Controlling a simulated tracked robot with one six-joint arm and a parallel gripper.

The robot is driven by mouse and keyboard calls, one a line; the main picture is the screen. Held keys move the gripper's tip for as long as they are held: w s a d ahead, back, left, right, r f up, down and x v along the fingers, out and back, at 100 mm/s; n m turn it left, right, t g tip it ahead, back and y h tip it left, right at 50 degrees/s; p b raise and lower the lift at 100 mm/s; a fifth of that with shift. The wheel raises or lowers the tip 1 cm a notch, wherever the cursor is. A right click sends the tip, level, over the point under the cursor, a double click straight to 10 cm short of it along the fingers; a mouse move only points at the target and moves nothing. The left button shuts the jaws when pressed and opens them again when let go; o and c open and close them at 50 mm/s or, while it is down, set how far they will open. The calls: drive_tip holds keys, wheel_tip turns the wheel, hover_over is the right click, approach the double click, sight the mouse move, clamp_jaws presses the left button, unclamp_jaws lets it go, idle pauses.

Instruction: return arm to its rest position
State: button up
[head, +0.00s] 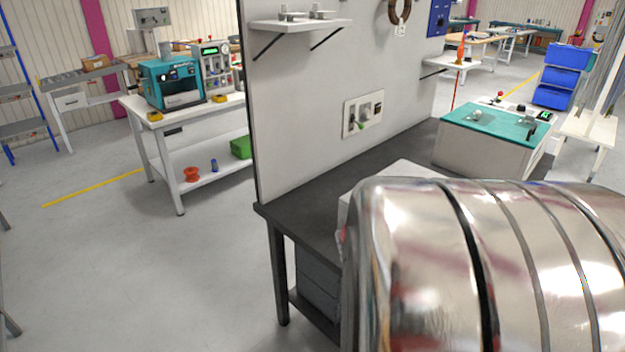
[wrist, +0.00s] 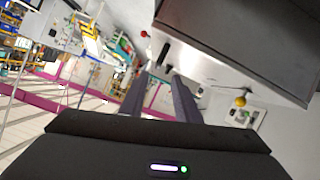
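My gripper (wrist: 158,78) shows in the wrist view, with two dark fingers reaching away from the black gripper body. The fingers stand apart and nothing is seen between them. The gripper is not seen in the head view. There, a large shiny metal link of my arm fills the lower right and hides part of the bench behind it. The wrist view is strongly tilted.
A dark workbench (head: 312,222) with an upright grey panel (head: 305,110) stands close ahead. A teal-topped unit (head: 490,120) stands at its far end. A white table (head: 205,160) with a teal machine (head: 172,84) is further left. The floor at left is clear.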

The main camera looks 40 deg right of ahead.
idle(0.3)
drive_tip(key=s+a+f+n+g+y, duration=0.1)
drive_tip(key=a+f+n+y, duration=0.2)
drive_tip(key=a, duration=0.3)
drive_tip(key=s+a+f+n+y, duration=0.1)
drive_tip(key=a+f+n+y, duration=0.15)
drive_tip(key=a+n, duration=0.2)
drive_tip(key=w+a+r+n+t+y, duration=0.2)
drive_tip(key=w+a, duration=0.1)
drive_tip(key=a, duration=0.8)
drive_tip(key=w+a+r+n+t+y, duration=0.3)
drive_tip(key=w+a, duration=0.1)
drive_tip(key=a, duration=0.7)
drive_tip(key=w+a+r+n+t+y, duration=0.2)
drive_tip(key=w+a+r+y, duration=0.1)
drive_tip(key=a, duration=0.8)
drive_tip(key=shift+w+a+n+t, duration=0.25)
drive_tip(key=shift+a+n+t, duration=0.05)
drive_tip(key=shift+a+n, duration=0.05)
